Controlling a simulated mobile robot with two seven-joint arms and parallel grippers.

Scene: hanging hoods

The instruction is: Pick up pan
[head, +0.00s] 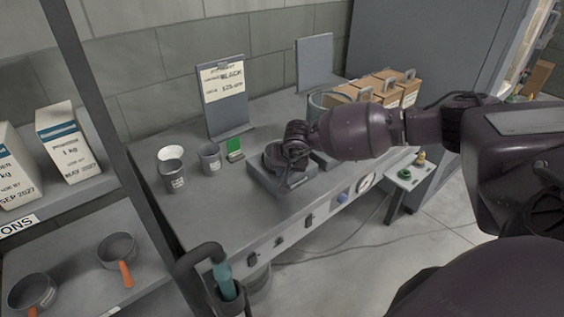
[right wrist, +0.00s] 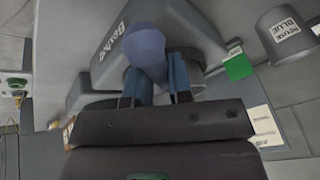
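Two dark grey pans with orange handles sit on the lower shelf at the left in the head view: a rear pan (head: 118,249) and a front pan (head: 32,291). My right gripper (head: 287,157) reaches over a grey box-like device (head: 262,180) on the table. The gripper hides much of a dark round piece on that device. In the right wrist view, my right gripper's two fingers (right wrist: 160,86) stand apart around a blue-grey rounded handle-like part (right wrist: 146,46). I cannot tell whether they press on it. My left gripper is not in view.
A sign stand (head: 224,95) rises behind. Cardboard boxes (head: 377,87) fill the back right. A teal-topped item (head: 223,277) stands before the table.

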